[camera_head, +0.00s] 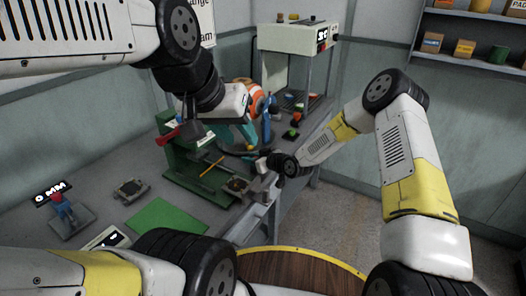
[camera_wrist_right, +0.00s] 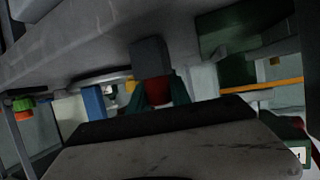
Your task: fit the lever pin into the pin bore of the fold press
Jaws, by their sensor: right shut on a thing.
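The green fold press (camera_head: 183,158) stands on the grey bench in the middle of the head view. Its pin bore is too small to make out. My right gripper (camera_head: 262,167) is low at the press's right end, by the bench's front edge. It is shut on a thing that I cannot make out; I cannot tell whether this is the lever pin. My left gripper (camera_head: 190,128) hangs above the press, near a red part (camera_head: 167,136); I cannot tell whether it is open. In the right wrist view a dark red piece (camera_wrist_right: 156,91) shows beyond a broad grey surface.
A yellow rod (camera_head: 212,164) lies across the press. A green mat (camera_head: 167,219), a small dark fixture (camera_head: 131,188) and a blue-handled device (camera_head: 64,211) are on the bench at left. A white machine (camera_head: 291,39) stands behind. A round wooden top (camera_head: 290,268) is in front.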

